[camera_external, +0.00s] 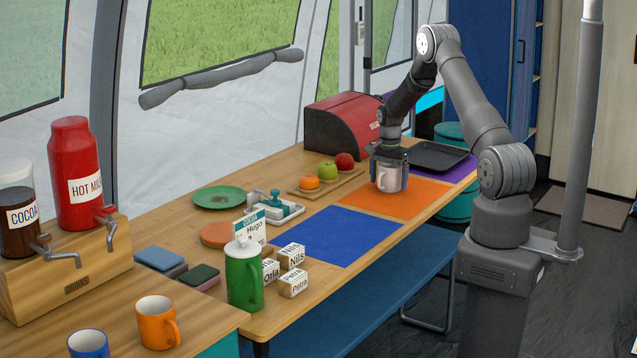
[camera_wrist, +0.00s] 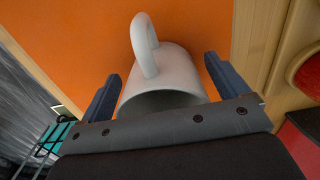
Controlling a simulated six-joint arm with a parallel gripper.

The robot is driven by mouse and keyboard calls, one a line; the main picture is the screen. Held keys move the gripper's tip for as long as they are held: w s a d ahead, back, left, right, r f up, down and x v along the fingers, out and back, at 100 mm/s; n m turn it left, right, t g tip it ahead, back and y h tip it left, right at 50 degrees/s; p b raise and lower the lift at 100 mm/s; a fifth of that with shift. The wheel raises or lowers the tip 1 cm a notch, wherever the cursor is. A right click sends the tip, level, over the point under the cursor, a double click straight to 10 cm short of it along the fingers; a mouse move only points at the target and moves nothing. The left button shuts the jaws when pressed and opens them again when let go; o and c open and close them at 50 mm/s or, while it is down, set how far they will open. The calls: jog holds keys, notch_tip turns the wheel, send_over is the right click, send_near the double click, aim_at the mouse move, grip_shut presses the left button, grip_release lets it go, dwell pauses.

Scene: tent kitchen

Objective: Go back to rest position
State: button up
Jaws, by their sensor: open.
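My gripper (camera_external: 388,172) points down over the orange mat (camera_external: 425,198) near the far end of the table. Its jaws are open, with one finger on each side of a white mug (camera_external: 392,184). In the wrist view the mug (camera_wrist: 165,78) stands between my two fingers (camera_wrist: 162,88), its handle pointing away from the gripper. Gaps show between the fingers and the mug. The mug appears upright on the orange mat (camera_wrist: 80,40). My arm reaches over from its base at the right.
A wooden board (camera_external: 318,187) with fruit and a red bread box (camera_external: 340,125) stand left of and behind the gripper. A black tray (camera_external: 436,156) lies to the right on a purple mat. The blue mat (camera_external: 343,235) is empty. A green pot (camera_external: 243,275) and name blocks stand nearer.

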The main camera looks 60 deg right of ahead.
jog(key=shift+r, duration=1.95)
